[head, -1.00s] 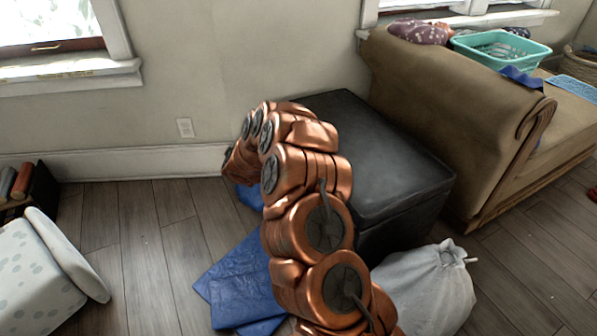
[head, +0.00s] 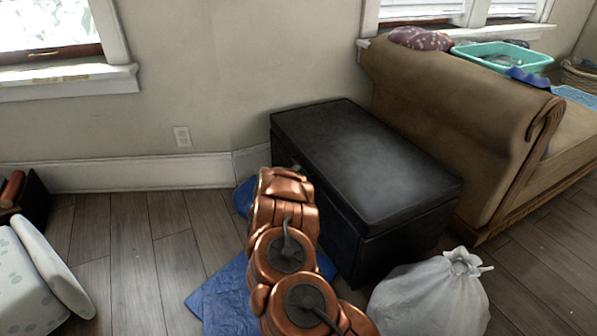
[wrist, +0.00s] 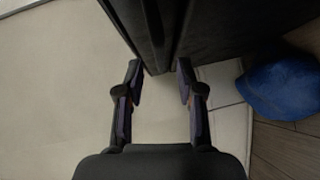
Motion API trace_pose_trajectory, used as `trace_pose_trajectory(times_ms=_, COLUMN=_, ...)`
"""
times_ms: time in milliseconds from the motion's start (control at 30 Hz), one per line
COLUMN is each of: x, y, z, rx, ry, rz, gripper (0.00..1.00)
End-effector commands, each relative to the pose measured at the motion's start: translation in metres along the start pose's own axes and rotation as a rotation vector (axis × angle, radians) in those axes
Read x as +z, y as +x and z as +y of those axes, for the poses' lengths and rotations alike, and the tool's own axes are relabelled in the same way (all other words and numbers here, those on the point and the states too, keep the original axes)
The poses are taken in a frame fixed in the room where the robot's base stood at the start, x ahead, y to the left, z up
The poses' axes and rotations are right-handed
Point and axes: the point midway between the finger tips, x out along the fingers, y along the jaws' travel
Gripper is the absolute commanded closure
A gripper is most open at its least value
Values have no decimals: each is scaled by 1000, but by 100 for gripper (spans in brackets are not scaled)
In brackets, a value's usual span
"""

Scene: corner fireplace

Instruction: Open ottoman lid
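The black ottoman (head: 365,160) stands against the wall beside the sofa, its lid closed flat with a seam below the lid. In the wrist view the ottoman (wrist: 230,30) fills the top, with a dark seam running down to its near corner. My gripper (wrist: 160,72) is open, its two fingers apart at either side of that corner where the seam ends. I cannot tell whether the fingers touch it. In the head view my copper arm reaches to the ottoman's left end and hides most of the gripper.
A blue cloth or mat (head: 225,300) lies on the floor under my arm. A blue item (wrist: 282,88) is beside the ottoman in the wrist view. A white bag (head: 432,295) stands in front of the ottoman, and the brown sofa (head: 450,120) is to its right.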

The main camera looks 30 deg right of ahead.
Motion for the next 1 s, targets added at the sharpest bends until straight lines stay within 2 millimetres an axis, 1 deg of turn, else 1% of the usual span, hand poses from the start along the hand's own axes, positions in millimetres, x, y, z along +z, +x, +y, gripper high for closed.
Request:
trace_pose_trajectory(times_ms=33, x=0, y=6, z=-1, rx=5, ry=1, rz=-1, gripper=63)
trace_pose_trajectory(times_ms=300, x=0, y=32, z=-1, rx=2, ry=2, rz=0, gripper=63)
trace_pose_trajectory(times_ms=500, x=0, y=43, z=-1, rx=0, ry=0, rz=1, gripper=63)
trace_pose_trajectory(times_ms=633, x=0, y=47, z=0, rx=0, ry=1, rz=1, gripper=63)
trace_pose_trajectory(times_ms=933, x=-1, y=47, z=0, rx=-1, ry=2, rz=1, gripper=63)
trace_pose_trajectory(times_ms=1000, x=-1, y=47, z=0, rx=-1, ry=2, rz=1, gripper=70)
